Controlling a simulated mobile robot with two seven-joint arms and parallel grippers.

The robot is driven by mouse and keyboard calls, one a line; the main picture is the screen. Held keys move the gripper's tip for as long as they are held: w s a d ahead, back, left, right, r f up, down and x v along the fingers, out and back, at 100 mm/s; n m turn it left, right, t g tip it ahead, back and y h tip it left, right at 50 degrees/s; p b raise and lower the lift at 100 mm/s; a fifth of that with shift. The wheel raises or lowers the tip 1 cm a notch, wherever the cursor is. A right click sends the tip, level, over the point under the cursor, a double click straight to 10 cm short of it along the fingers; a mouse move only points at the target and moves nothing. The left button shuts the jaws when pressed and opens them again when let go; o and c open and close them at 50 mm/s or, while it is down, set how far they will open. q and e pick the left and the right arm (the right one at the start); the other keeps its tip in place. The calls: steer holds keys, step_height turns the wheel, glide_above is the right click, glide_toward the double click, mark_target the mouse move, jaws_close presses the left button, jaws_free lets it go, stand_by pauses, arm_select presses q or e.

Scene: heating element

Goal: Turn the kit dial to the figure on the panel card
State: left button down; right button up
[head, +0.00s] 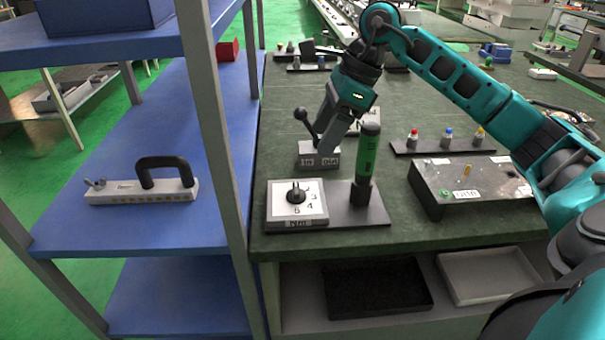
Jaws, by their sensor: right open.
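The kit dial is a black knob (295,193) on a white plate with figures; 3, 4 and 5 can be made out. It sits at the left of a dark base (345,217) near the bench's front edge. A green-handled tool (368,152) stands upright on the same base. The panel (434,190) is a dark box to the right with a green button and a yellow pin. A white card (467,194) is on its front part; its print is too small to read surely. My right gripper (328,142) is open, pointing down above and behind the dial, apart from it.
A grey block (319,160) with a black-knobbed lever stands close to my right gripper. A rack (440,146) with red, blue and yellow topped pieces lies behind the panel. Bench surface right of the base is clear.

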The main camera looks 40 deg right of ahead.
mark_target(298, 188)
steer(key=x, duration=1.2)
steer(key=shift+d+f, duration=0.3)
steer(key=shift+f, duration=0.1)
steer(key=c, duration=1.1)
